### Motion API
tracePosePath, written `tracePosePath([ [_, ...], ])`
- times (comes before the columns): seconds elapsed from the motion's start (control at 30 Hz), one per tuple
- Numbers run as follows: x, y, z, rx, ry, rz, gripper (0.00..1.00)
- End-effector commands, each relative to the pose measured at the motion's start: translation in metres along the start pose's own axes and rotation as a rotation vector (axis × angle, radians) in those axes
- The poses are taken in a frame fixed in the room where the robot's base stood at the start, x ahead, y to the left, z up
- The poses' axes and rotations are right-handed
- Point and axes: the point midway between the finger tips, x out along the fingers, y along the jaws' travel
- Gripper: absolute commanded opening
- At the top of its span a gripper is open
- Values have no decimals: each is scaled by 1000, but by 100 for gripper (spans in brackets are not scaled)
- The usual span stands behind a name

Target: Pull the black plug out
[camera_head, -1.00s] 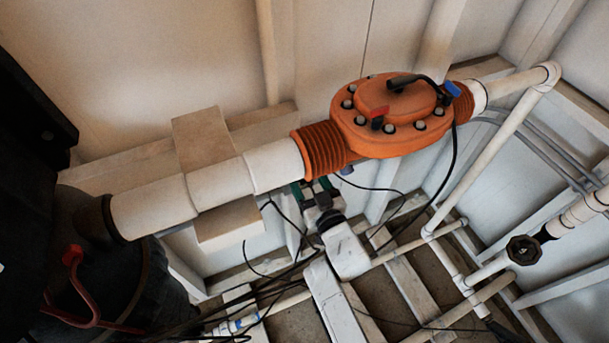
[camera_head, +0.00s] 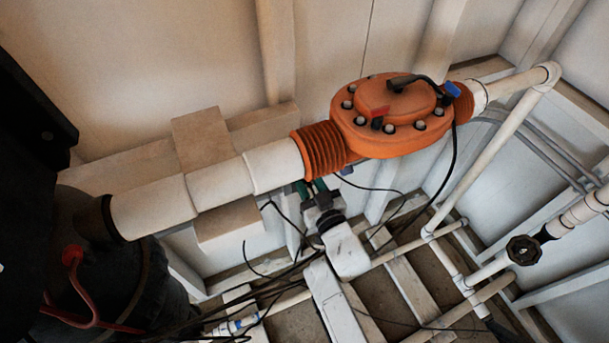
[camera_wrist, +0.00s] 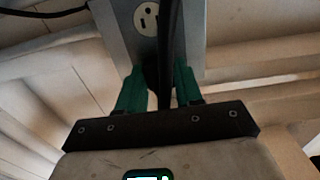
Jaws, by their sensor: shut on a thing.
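The black plug (camera_wrist: 167,60) with its cord runs up the middle of the wrist view, in front of a grey outlet box (camera_wrist: 117,35). One round socket (camera_wrist: 147,20) shows bare just left of it. My gripper (camera_wrist: 157,78) has its green fingers on both sides of the plug, shut on it. Whether the plug's prongs sit in the box cannot be seen. In the head view my gripper (camera_head: 312,187) is under the orange reactor housing, and my own wrist hides the plug there.
The orange reactor housing (camera_head: 385,118) and its white pipe (camera_head: 220,183) lie just above my gripper. Loose black cables (camera_head: 276,278) hang below left. A thin white pipe (camera_head: 490,150) and a dark valve handle (camera_head: 523,250) stand at the right.

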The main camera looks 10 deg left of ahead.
Motion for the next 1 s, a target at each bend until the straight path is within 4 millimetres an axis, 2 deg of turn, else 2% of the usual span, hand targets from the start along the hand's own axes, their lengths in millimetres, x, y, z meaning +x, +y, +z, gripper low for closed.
tracePosePath([
  [1.0, -34, 0, -1, 0, 0, 0, 0],
])
